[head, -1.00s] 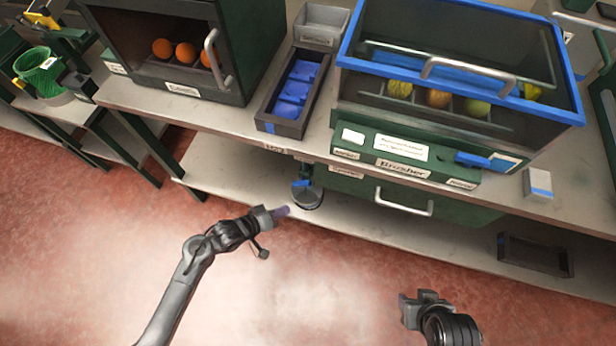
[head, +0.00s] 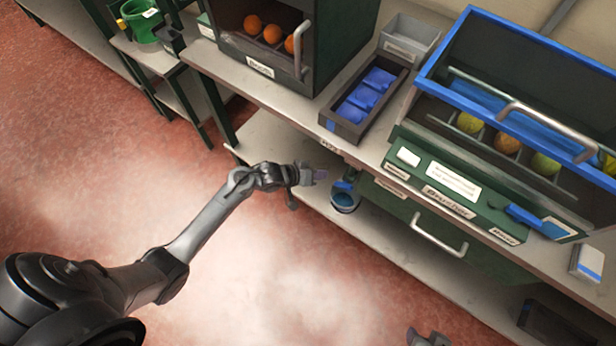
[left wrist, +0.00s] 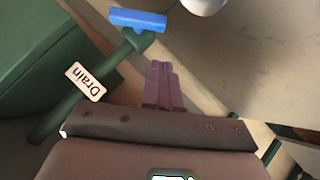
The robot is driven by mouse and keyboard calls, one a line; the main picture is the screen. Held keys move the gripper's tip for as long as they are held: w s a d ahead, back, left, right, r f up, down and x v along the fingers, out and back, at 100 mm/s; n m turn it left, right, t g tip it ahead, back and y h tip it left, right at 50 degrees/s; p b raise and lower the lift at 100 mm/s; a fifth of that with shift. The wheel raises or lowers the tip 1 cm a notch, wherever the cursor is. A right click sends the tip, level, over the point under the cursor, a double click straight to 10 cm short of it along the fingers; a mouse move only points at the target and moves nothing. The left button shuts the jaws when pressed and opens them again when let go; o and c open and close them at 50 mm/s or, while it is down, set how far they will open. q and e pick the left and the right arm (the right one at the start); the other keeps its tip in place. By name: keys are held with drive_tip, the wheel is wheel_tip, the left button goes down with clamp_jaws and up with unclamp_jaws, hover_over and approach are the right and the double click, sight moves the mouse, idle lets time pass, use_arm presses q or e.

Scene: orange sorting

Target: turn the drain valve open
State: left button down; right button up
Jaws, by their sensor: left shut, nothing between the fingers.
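The drain valve's blue handle (head: 343,186) shows under the front edge of the bench; in the left wrist view the blue handle (left wrist: 138,20) lies crosswise on the end of a green pipe (left wrist: 85,95). A "Drain" label (left wrist: 85,82) is on that pipe. My left gripper (head: 320,174) is shut and empty, just left of the handle in the head view. In the left wrist view its fingers (left wrist: 162,75) point toward the handle's side, apart from it. My right gripper (head: 428,339) is cut off at the bottom edge; its jaws cannot be made out.
A small round container (head: 345,203) sits below the valve, close to my left gripper. The bench edge (head: 290,112) runs above, with the green "Brusher" machine (head: 440,185) and its drawer handle (head: 438,237) to the right. Open floor (head: 260,270) lies in front.

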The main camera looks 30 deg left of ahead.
sight(345, 184)
use_arm(q)
drive_tip(key=d+f, duration=0.1)
drive_tip(key=f+b, duration=0.1)
drive_tip(key=d+f+b, duration=0.1)
drive_tip(key=shift+w+d+f, duration=0.2)
drive_tip(key=shift+d+f, duration=0.1)
drive_tip(key=shift+f, duration=0.05)
use_arm(e)
wheel_tip(345, 184, down, 2)
drive_tip(key=shift+f, duration=0.25)
use_arm(q)
drive_tip(key=shift+f+h, duration=0.1)
drive_tip(key=shift+h, duration=0.2)
use_arm(e)
drive_tip(key=shift+w+a, duration=0.1)
drive_tip(key=shift+a, duration=0.05)
